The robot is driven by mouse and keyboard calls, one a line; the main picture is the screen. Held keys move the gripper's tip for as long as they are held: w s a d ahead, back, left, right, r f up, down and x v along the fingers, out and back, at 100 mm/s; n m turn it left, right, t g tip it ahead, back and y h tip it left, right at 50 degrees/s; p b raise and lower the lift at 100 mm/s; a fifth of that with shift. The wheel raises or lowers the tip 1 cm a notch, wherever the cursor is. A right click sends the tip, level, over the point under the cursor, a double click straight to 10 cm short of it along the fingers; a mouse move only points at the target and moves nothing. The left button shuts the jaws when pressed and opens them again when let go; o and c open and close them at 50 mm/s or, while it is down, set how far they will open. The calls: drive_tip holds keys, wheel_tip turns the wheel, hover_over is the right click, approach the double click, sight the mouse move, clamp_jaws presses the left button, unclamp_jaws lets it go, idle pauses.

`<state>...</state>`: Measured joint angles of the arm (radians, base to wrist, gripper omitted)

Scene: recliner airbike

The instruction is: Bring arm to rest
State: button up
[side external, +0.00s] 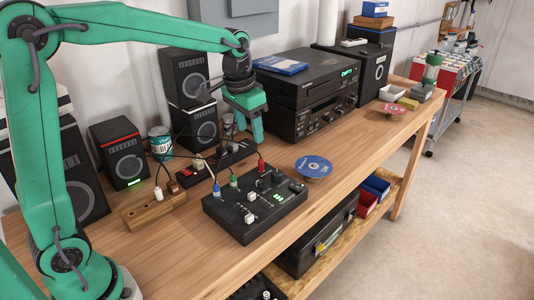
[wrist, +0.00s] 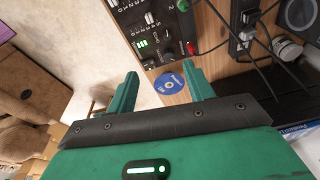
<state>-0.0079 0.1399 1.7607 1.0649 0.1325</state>
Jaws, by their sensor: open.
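My green arm reaches from the left over the wooden bench (side external: 155,243) in the side view. My gripper (side external: 256,138) hangs pointing down, behind the black control box (side external: 255,205) and left of the stereo stack (side external: 308,95). In the wrist view my gripper (wrist: 160,75) has its two green fingers spread with nothing held between them. Past the fingers lies a blue disc (wrist: 170,83); it also shows on the bench right of the control box (side external: 314,167). The control box shows at the wrist view's top (wrist: 148,28).
Black speakers (side external: 120,152) stand along the wall. A power strip (side external: 215,164) with cables lies behind the control box, near a tin (side external: 160,143). A wooden block with plugs (side external: 153,211) is at left. A red disc (side external: 393,108) lies far right. The bench's front right is clear.

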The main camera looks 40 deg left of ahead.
drive_tip(key=s+n+t, duration=0.1)
drive_tip(key=s+t, duration=0.2)
drive_tip(key=s, duration=1.9)
drive_tip(key=shift+d+r+t, duration=0.2)
drive_tip(key=shift+r+t, duration=0.1)
drive_tip(key=shift+r, duration=0.05)
idle(0.4)
